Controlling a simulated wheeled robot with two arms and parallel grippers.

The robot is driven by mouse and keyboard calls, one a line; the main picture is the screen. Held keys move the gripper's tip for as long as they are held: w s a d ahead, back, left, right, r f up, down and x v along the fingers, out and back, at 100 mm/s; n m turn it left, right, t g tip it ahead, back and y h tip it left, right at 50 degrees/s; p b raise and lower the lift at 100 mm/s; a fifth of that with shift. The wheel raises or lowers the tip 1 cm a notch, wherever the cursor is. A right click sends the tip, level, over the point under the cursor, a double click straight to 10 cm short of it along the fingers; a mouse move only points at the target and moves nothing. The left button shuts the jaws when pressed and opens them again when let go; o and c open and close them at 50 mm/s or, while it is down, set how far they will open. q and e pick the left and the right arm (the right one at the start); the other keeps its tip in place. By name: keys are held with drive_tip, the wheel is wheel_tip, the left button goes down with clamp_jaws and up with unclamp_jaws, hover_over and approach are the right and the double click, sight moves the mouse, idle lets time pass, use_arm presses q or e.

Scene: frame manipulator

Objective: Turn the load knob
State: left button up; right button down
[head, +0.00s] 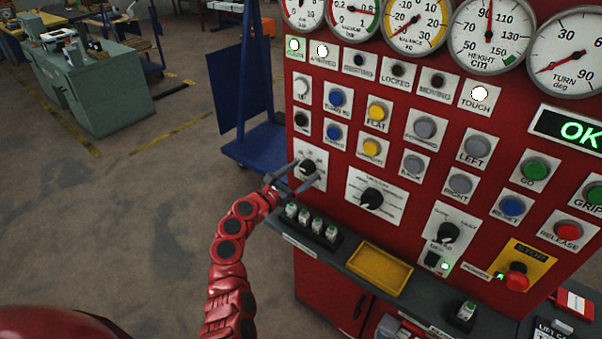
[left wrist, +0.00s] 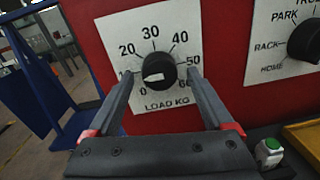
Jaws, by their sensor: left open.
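The load knob (left wrist: 158,69) is a black round dial with a white mark, on a white plate (left wrist: 150,25) labelled LOAD KG with a scale from 0 to 60. Its mark points left, near the 10, whose label is partly hidden by a finger. In the head view the knob (head: 307,167) sits at the left edge of the red panel. My left gripper (head: 291,181) is open at the knob. In the left wrist view its two fingers (left wrist: 158,80) stand on either side of the knob, with gaps visible; I cannot tell whether they touch the plate.
A second selector knob (head: 371,198) sits to the right on the panel (head: 330,225). A dark ledge with small green-topped items (head: 304,216) and a yellow tray (head: 379,269) lies below. A blue cart (head: 243,90) stands left of the panel.

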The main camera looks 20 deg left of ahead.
use_arm(q)
clamp_jaws()
idle(0.5)
